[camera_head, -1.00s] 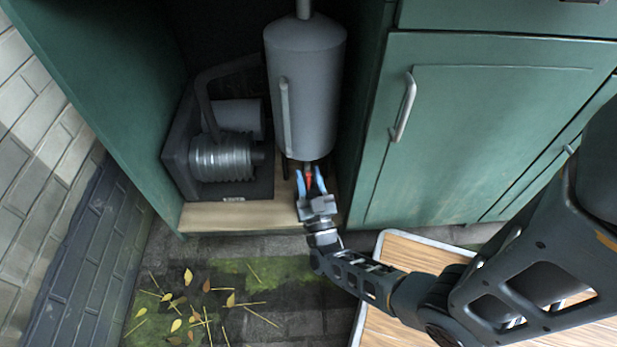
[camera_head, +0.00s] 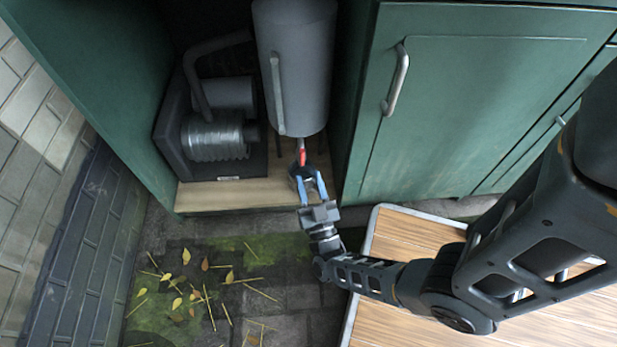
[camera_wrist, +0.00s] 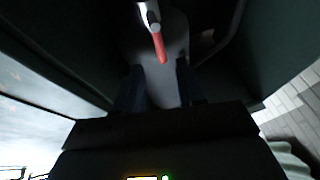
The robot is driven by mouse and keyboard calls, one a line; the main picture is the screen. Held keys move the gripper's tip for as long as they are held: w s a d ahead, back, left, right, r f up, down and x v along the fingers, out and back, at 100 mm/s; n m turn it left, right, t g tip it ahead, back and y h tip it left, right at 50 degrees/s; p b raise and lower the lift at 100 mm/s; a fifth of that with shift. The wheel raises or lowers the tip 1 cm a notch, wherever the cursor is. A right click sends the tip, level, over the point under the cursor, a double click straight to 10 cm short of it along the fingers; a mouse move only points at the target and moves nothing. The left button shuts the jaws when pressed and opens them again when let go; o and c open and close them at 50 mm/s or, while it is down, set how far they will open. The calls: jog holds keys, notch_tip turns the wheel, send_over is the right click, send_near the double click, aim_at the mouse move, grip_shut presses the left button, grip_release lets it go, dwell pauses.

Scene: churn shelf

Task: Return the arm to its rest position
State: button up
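My gripper (camera_head: 308,187) is at the front edge of the open cabinet bay, just below the grey cylindrical tank (camera_head: 293,70). Its two blue fingers are spread apart with nothing seen between them. A red lever (camera_head: 301,153) hangs under the tank, just beyond the fingertips. In the wrist view the red lever (camera_wrist: 159,46) lies ahead of the dark fingers (camera_wrist: 156,88), with a gap between it and them. My arm reaches in from the right, low over the wooden table top.
A dark machine with a ribbed metal coil (camera_head: 216,138) stands left of the tank on the wooden shelf board (camera_head: 225,195). A closed green door (camera_head: 480,110) with a metal handle (camera_head: 397,80) is to the right. The slatted table (camera_head: 410,235) lies under my arm. Leaves litter the paving.

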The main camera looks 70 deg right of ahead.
dwell(0.4)
jog(key=s+a+r+n+t+y, duration=0.3)
jog(key=s+a+r+n+y, duration=0.1)
jog(key=a+r+y, duration=0.35)
jog(key=s+a+r+n+t+y, duration=0.2)
jog(key=s+a+r+n+y, duration=0.25)
jog(key=a+r+y, duration=0.35)
jog(key=s+a+r+n+g+y, duration=0.1)
jog(key=s+a+r+n+y, duration=0.15)
jog(key=r, duration=0.35)
jog(key=s+a+r+n+g+y, duration=0.1)
jog(key=s+a+r, duration=0.15)
jog(key=r, duration=0.45)
notch_tip(320, 180, up, 35)
jog(key=p, duration=3.5)
jog(key=shift+w+f+g, duration=0.15)
jog(key=shift+w+g, duration=0.05)
jog(key=shift+g, duration=0.1)
